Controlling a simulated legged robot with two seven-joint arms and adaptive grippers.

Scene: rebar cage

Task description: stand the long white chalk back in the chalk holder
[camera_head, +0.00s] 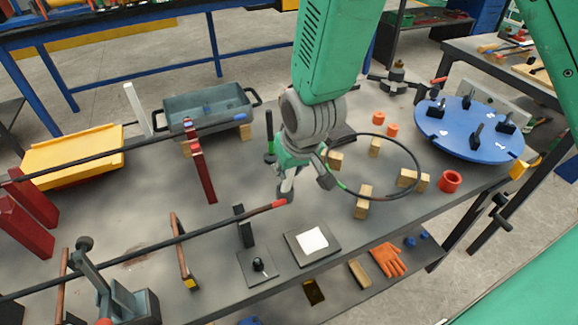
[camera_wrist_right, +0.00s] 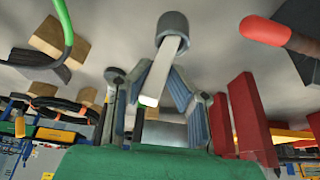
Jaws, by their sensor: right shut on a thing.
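My right gripper (camera_head: 305,192) hangs over the middle of the table. The right wrist view shows its fingers (camera_wrist_right: 160,80) closed in on the long white chalk (camera_wrist_right: 160,75), a pale flat-sided stick. The far end of the chalk meets a dark grey round cup, which looks like the chalk holder (camera_wrist_right: 172,25). The chalk is tilted in this view. I cannot tell how deep its end sits in the cup. In the head view the gripper hides most of the chalk and holder. My left gripper is not in view.
A red-tipped dark bar (camera_head: 200,232) reaches close to the gripper from the left. Wooden blocks (camera_head: 363,200), a grey tray (camera_head: 205,108) and a blue disc (camera_head: 470,130) lie around.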

